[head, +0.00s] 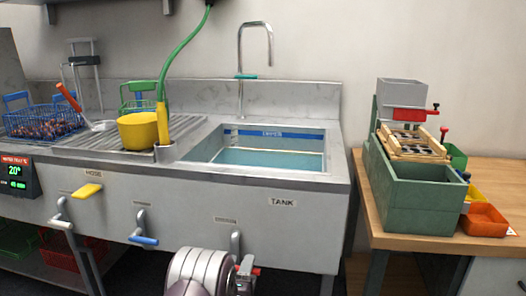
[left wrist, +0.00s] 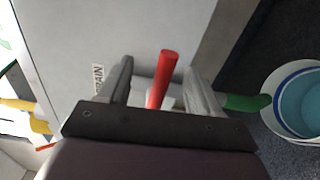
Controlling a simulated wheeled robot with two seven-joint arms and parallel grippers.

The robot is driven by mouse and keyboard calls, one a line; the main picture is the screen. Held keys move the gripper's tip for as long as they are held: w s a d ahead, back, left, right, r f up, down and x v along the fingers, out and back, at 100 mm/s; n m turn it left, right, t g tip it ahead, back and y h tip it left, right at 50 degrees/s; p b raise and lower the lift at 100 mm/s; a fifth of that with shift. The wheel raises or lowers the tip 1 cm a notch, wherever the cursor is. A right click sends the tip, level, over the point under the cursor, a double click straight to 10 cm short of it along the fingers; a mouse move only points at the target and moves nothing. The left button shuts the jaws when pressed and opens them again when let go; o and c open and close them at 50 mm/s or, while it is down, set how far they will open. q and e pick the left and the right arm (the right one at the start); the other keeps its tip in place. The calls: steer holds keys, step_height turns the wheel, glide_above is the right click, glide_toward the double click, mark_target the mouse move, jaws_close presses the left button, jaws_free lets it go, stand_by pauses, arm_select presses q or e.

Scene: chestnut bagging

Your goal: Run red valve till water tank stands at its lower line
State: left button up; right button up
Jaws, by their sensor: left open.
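The water tank (head: 213,152) is a steel basin in the counter with pale blue-green water (head: 262,158). A blue band marked UPPER (head: 270,133) runs along its back wall above the water; a pale line shows lower, near the water surface. I cannot read a lower mark. The red valve handle (left wrist: 166,72) stands between the spread fingers of my left gripper (left wrist: 158,80); contact is not clear. In the head view my left gripper (head: 244,272) is at the tank's front panel, below the DRAIN label (head: 226,220), with a bit of red showing beside it. My right gripper is out of view.
A yellow handle (head: 88,190) and a blue handle (head: 144,240) stick out from the panel to the left. A bucket (left wrist: 275,82) with a blue ring stands on the floor. A wooden table (head: 372,226) with a green machine is at right.

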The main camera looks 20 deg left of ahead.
arm_select(q)
steer(key=p+v, duration=0.1)
steer(key=v, duration=0.8)
steer(key=shift+p, duration=0.35)
